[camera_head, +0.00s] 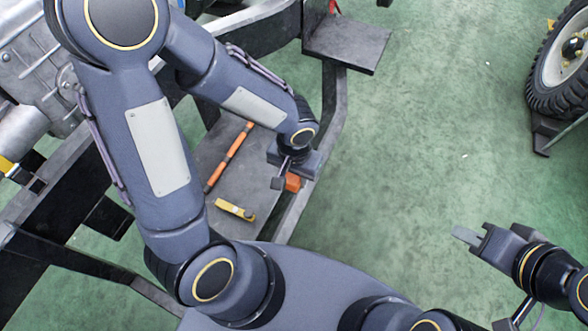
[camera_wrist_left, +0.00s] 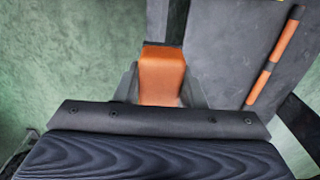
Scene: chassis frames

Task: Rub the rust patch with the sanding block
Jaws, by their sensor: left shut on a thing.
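My left gripper (camera_head: 288,172) is shut on an orange block (camera_head: 293,183), which I take to be the sanding block. In the left wrist view the orange block (camera_wrist_left: 161,75) sits between the two fingers, with a dark strip at its far end. It is held over or against the edge of the grey plate (camera_head: 215,178), beside the dark frame rail (camera_head: 297,205); I cannot tell whether it touches. No rust patch can be made out in either view; the arm or block may hide it. My right gripper (camera_head: 467,236) is over the green floor at right, with nothing seen in it.
An orange rod with dark bands (camera_head: 230,156) and a yellow tool (camera_head: 235,210) lie on the grey plate. A dark bracket (camera_head: 348,43) juts from the frame above. A wheel (camera_head: 562,60) stands at the top right. The green floor between is clear.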

